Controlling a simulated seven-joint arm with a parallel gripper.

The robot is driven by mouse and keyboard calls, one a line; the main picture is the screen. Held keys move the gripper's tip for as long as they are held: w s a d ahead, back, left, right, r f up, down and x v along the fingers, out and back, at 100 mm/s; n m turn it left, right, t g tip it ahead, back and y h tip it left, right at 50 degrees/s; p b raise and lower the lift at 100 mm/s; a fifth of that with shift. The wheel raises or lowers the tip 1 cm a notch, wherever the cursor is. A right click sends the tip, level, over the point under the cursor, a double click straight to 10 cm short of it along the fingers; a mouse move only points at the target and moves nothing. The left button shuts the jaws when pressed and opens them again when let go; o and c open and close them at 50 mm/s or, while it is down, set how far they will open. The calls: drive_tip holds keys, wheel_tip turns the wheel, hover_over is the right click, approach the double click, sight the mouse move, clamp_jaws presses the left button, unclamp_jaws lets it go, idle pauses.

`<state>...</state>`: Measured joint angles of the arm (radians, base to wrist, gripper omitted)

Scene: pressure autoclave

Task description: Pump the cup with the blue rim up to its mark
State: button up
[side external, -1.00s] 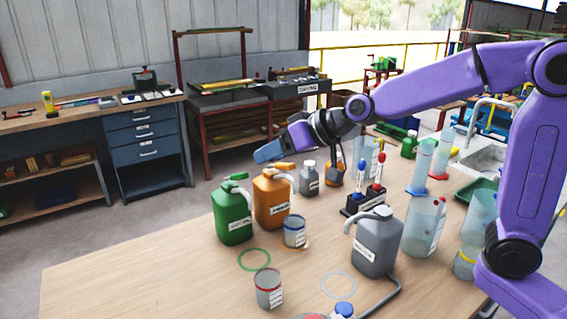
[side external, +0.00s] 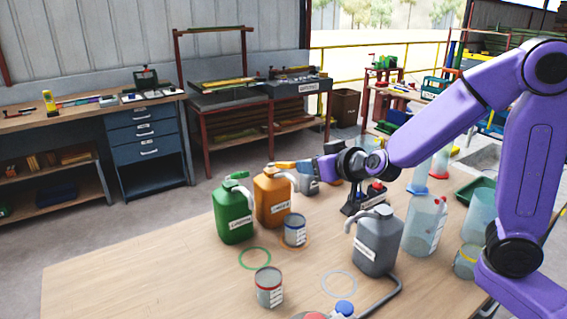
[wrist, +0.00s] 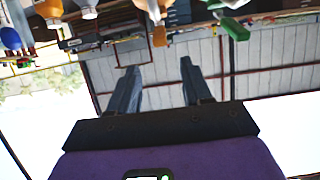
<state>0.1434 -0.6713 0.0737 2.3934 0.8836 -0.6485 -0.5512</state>
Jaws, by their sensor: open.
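The cup with the blue rim (side external: 294,231) stands upright on the table, in front of the orange jug (side external: 272,203); its fill mark and content cannot be made out. An orange ring shows around its base. The orange jug has an orange pump head (side external: 284,165) and a pale spout curving down toward the cup. My gripper (side external: 303,165) is level with the pump head, just right of it, with no clear contact. In the wrist view my gripper (wrist: 157,70) is open, with nothing between its fingers.
A green jug (side external: 233,213) stands left of the orange one, a grey jug (side external: 377,240) to the right. A red-rimmed cup (side external: 269,286) stands at the front. A green ring (side external: 254,258) and pale blue ring (side external: 339,283) lie empty. The table's left front is clear.

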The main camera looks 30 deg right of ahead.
sight(283, 162)
drive_tip(key=x, duration=1.4)
drive_tip(key=shift+s, duration=0.1)
